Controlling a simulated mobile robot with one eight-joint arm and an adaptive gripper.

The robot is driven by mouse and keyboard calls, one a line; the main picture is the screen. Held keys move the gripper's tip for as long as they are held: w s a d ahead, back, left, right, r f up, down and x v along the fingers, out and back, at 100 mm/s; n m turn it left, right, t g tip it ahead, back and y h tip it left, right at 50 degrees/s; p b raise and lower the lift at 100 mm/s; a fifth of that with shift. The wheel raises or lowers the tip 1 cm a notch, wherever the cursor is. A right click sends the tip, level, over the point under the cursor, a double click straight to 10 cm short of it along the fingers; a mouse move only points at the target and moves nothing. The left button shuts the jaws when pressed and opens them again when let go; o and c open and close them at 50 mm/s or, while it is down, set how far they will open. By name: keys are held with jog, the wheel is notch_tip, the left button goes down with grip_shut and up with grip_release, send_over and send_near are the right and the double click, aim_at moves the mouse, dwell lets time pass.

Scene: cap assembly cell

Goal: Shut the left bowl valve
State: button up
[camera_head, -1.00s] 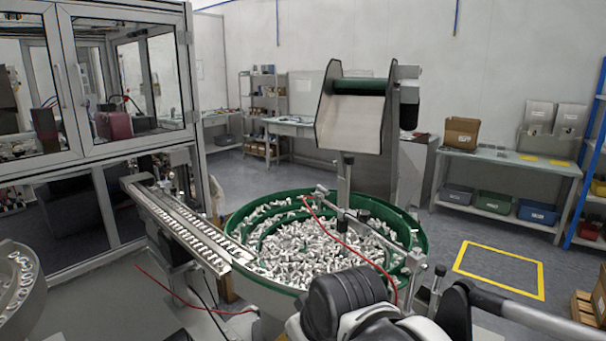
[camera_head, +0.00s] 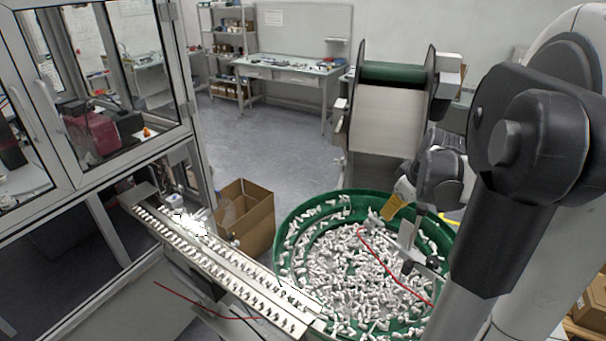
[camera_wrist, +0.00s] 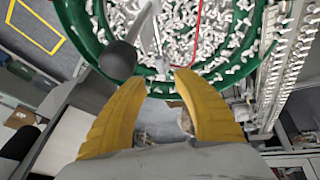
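The green bowl (camera_head: 284,232) full of small white parts stands at the lower right of the head view. It also shows at the top of the wrist view (camera_wrist: 83,38). A red hose (camera_head: 375,252) runs over the bowl beside a metal rod with clamps (camera_head: 408,240). I cannot clearly make out a valve handle. My gripper (camera_head: 396,207) is over the bowl's back right part, pointing down. In the wrist view its yellow fingers (camera_wrist: 158,82) are spread, with nothing held between them. A dark round knob (camera_wrist: 118,60) shows near the left fingertip; I cannot tell whether they touch.
A twin-lane metal track (camera_head: 215,250) runs from the bowl to the framed glass cabinet (camera_head: 100,180). A hopper with a green roller (camera_head: 385,110) stands behind the bowl. A cardboard box (camera_head: 247,215) is on the floor. Floor is clear towards the far table (camera_head: 290,68).

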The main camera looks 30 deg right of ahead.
aim_at(382, 224)
jog(key=b+x, duration=0.1)
jog(key=x, duration=0.9)
jog(key=shift+w+d+f, duration=0.1)
jog(key=shift+d+f, duration=0.05)
jog(key=shift+f, duration=0.15)
grip_shut()
